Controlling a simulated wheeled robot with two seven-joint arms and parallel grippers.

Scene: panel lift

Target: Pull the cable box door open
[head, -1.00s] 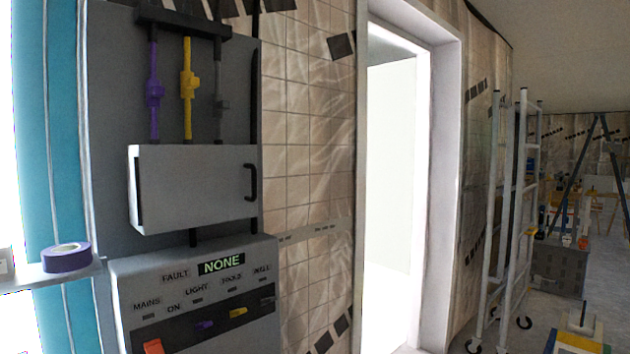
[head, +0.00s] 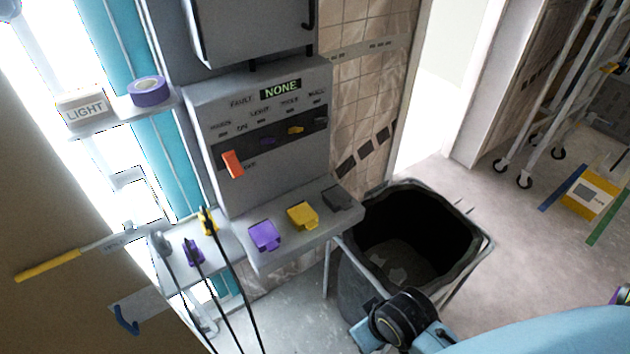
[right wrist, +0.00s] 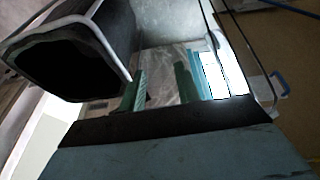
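The cable box door (head: 250,35) is the light grey front of a box on the wall panel, cut off by the top edge of the head view. It looks shut. Its dark handle (head: 310,14) is on the right side, only the lower part showing. My right gripper (right wrist: 160,82) shows in the right wrist view with its two green fingers apart and nothing between them. It is away from the door, near the black bin. In the head view my blue right arm enters at the lower right. My left gripper is not in view.
A control panel (head: 200,115) with a "NONE" display is below the box, with a ledge of purple, yellow and grey blocks below. A black bin (head: 365,285) stands to the right. A shelf (head: 110,122) holds tape and a "LIGHT" block. Cables hang at left. Floor beyond the bin is partly clear.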

